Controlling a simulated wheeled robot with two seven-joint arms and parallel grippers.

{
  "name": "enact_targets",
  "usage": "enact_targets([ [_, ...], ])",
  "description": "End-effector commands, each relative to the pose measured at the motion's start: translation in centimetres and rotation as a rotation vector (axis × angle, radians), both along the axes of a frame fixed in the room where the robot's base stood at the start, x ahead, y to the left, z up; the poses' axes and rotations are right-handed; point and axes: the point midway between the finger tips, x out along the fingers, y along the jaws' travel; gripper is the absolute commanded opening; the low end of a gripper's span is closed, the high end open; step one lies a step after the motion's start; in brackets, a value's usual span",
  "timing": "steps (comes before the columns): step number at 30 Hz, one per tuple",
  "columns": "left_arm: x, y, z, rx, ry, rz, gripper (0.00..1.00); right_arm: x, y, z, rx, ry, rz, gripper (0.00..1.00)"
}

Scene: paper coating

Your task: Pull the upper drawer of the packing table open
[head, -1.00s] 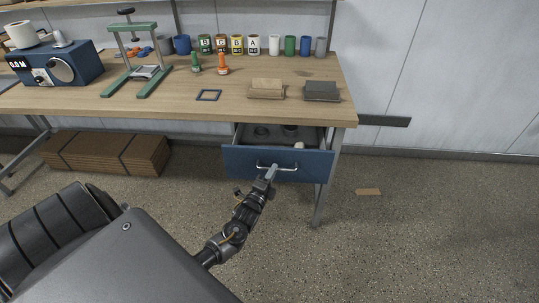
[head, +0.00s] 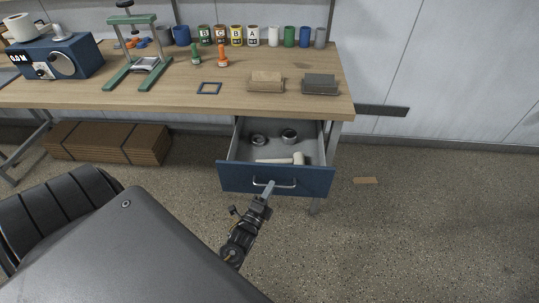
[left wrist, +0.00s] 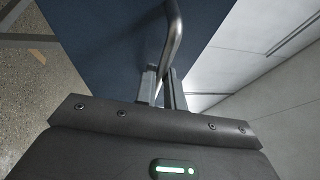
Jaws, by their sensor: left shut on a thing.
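The packing table (head: 150,98) has a wooden top. Its upper drawer (head: 240,180) has a blue front and stands pulled well out, with its grey inside showing. A metal bar handle (head: 287,185) crosses the drawer front; the handle also shows close up in the left wrist view (left wrist: 173,35). My left gripper (head: 268,188) is shut on the handle, with its fingers (left wrist: 158,88) around the bar in the left wrist view. In the drawer lie a pale mallet-like tool (head: 297,159) and two round metal items (head: 288,136). My right gripper is not in view.
On the table top stand a green press frame (head: 140,65), a blue machine (head: 60,58), a row of cups (head: 253,36) and two blocks (head: 320,84). Flat cardboard (head: 105,143) is stacked under the table at left. The floor right of the drawer is mostly clear.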

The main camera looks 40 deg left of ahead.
Motion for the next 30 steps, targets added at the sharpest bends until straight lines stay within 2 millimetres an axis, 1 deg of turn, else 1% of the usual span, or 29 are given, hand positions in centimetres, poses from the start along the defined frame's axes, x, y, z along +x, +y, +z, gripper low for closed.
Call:
enact_targets([
  [3, 0.0, 0.0, -0.1, 0.0, 0.002, 0.0, 0.0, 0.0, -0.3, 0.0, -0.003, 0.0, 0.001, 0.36],
  [4, 0.0, 0.0, -0.1, 0.0, 0.002, 0.0, 0.13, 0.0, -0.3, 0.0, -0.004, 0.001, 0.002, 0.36],
  [8, 0.0, 0.0, 0.0, 0.0, 0.001, 0.0, 0.3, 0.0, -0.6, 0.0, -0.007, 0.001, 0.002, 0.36],
  [9, 0.0, 0.0, 0.0, 0.0, 0.001, 0.0, 0.33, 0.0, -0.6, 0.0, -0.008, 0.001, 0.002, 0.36],
  [16, 0.0, 0.0, 0.0, 0.0, 0.001, 0.0, 0.33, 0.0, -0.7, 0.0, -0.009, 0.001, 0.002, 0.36],
  [20, -0.7, -0.1, -0.2, -0.001, 0.001, 0.0, 0.33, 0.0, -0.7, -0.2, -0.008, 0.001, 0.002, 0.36],
  [23, -2.2, -0.4, -0.6, -0.002, 0.004, -0.001, 0.33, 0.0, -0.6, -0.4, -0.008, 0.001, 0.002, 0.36],
  [30, -6.9, -1.2, -1.5, -0.002, 0.005, -0.001, 0.33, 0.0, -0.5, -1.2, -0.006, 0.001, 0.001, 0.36],
])
